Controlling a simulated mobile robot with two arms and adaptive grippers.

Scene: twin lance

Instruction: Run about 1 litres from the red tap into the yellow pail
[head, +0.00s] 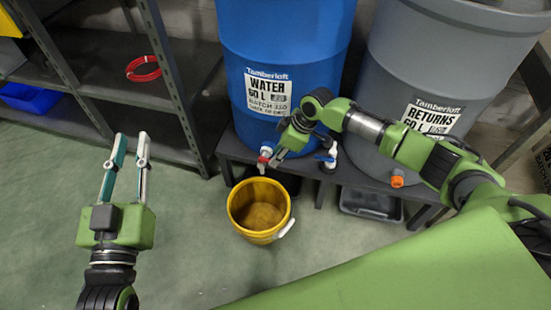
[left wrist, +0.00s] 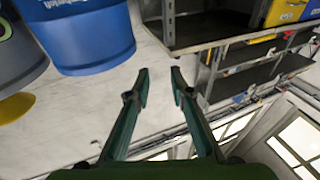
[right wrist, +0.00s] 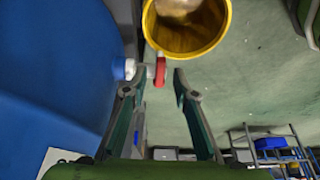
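The yellow pail (head: 236,215) stands on the floor in front of the blue water barrel (head: 285,50), below the red tap (head: 265,154). In the right wrist view the pail (right wrist: 226,30) shows at the top, with a pale patch inside; I cannot tell whether this is water. The red tap handle (right wrist: 161,72) lies at or just beyond the fingertips of my right gripper (right wrist: 159,72), which is open. In the head view the right gripper (head: 278,157) is beside the tap. My left gripper (head: 132,137) is open and empty above the floor at the left.
A blue tap (head: 331,156) sits right of the red one. A grey returns barrel (head: 430,50) has an orange outlet (head: 397,179). A black tray (head: 372,212) lies by the bench. Metal shelving (head: 110,85) holds a red hose coil (head: 144,69).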

